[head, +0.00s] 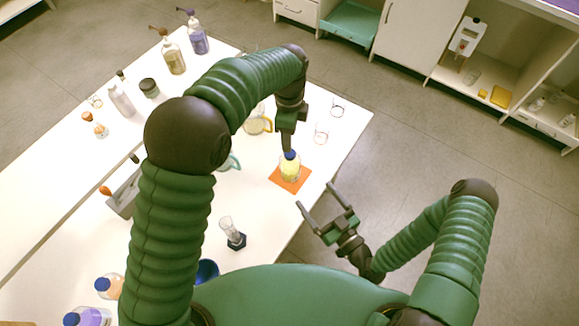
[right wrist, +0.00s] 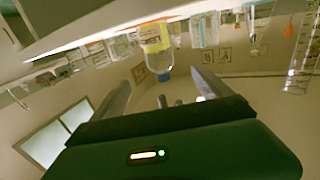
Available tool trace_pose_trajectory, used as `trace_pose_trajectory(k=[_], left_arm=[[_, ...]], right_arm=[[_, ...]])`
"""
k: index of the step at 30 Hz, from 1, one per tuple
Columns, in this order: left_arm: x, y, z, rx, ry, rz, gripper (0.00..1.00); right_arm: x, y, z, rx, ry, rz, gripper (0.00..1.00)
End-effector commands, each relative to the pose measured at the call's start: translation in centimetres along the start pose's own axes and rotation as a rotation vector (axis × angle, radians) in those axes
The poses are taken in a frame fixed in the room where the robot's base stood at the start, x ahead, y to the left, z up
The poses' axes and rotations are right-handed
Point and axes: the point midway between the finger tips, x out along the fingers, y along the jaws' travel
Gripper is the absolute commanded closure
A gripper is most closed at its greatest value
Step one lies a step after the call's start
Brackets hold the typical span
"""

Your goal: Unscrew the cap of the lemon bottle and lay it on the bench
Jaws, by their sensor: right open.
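The lemon bottle (head: 290,168), with yellow contents and a blue cap (head: 290,155), stands upright on an orange mat (head: 280,182) on the white bench (head: 335,150). In the right wrist view the bottle (right wrist: 155,38) shows upside down, its blue cap (right wrist: 164,76) pointing down the picture. My left gripper (head: 288,148) is directly above the bottle, its tips at or just over the cap; its jaw gap is hidden from this angle. My right gripper (head: 318,205) is open and empty, off the bench edge, to the lower right of the bottle and apart from it.
A cylinder with a dark base (head: 236,241) is nearer. Bare bench lies right of the mat.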

Motion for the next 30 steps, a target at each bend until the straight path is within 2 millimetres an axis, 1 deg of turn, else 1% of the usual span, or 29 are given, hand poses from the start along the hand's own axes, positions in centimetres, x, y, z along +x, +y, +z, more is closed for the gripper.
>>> trace_pose_trajectory(k=[1,9,12,15,18,20,28,30], left_arm=[[0.0,0.0,-0.1,0.000,-0.001,0.000,0.50],[0.0,0.0,-0.1,-0.001,-0.001,-0.001,0.50],[0.0,0.0,-0.1,-0.002,-0.001,-0.001,0.50],[0.0,0.0,-0.1,-0.002,0.000,-0.001,0.50],[0.0,0.0,-0.1,-0.002,0.000,-0.001,0.50],[0.0,0.0,-0.1,-0.002,0.000,-0.001,0.50],[0.0,0.0,-0.1,-0.002,-0.001,-0.001,0.50],[0.0,0.0,-0.1,-0.002,-0.001,-0.001,0.50]], right_arm=[[1.2,0.0,0.0,-0.001,0.003,-0.002,0.12],[7.7,0.0,0.0,0.001,0.001,-0.001,0.12],[10.0,0.0,0.0,0.000,0.000,-0.001,0.12],[11.7,0.0,0.0,0.000,0.000,0.000,0.12],[12.9,0.0,0.0,0.000,-0.001,-0.002,0.12],[13.2,0.0,0.1,0.002,-0.002,-0.001,0.12],[13.4,0.1,0.1,0.002,-0.003,-0.001,0.12],[13.4,0.1,0.1,0.002,-0.003,-0.001,0.21]])
